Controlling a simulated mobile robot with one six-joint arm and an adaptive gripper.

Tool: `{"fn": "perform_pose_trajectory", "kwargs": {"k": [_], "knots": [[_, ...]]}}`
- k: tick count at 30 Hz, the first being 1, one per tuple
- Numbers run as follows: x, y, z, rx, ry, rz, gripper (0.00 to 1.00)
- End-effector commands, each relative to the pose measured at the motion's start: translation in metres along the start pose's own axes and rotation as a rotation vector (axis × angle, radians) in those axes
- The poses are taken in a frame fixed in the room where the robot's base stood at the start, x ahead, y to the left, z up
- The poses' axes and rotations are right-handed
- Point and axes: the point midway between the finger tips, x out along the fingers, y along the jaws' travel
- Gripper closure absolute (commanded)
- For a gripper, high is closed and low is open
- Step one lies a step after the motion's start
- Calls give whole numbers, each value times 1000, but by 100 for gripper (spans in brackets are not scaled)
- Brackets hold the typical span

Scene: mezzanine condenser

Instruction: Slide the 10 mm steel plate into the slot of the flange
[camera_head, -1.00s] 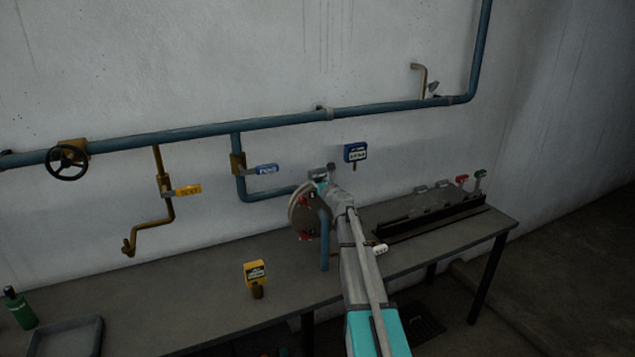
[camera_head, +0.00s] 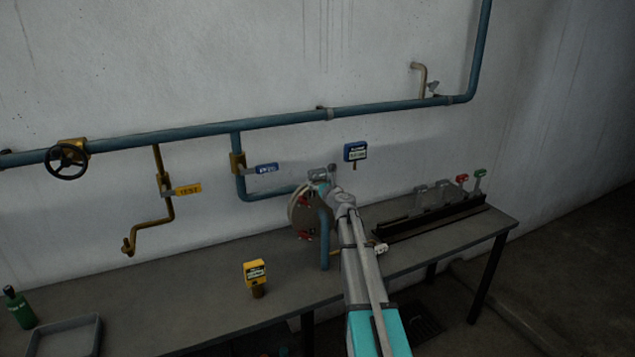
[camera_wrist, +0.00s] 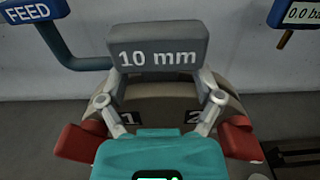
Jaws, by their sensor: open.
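The 10 mm steel plate's grey labelled handle (camera_wrist: 158,55) stands above the round flange (camera_wrist: 165,92) in the wrist view. In the head view the handle (camera_head: 317,174) shows at the top of the flange (camera_head: 303,217). My gripper (camera_wrist: 161,78) is open, with one finger on each side just below the handle. It also shows at the top of the flange in the head view (camera_head: 325,184). The slot and the plate's lower part are hidden by the handle and my gripper, so I cannot tell how deep the plate sits.
Red clamps (camera_wrist: 80,142) sit either side of the flange, near marks 1 and 2. A dark rack (camera_head: 430,220) with several plates stands right on the bench (camera_head: 200,290). A yellow gauge (camera_head: 256,273) stands left. The blue FEED valve (camera_head: 265,168) and blue gauge (camera_head: 355,152) are behind.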

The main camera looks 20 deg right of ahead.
Motion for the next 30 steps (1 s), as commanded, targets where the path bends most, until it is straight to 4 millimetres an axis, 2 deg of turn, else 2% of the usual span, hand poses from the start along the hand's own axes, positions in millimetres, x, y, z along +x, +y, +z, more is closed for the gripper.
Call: {"fn": "perform_pose_trajectory", "kwargs": {"k": [18,24,30], "knots": [[-91,2,0,0,0,0,16],[-108,1,0,0,0,0,16],[-112,1,0,0,0,0,16]]}}
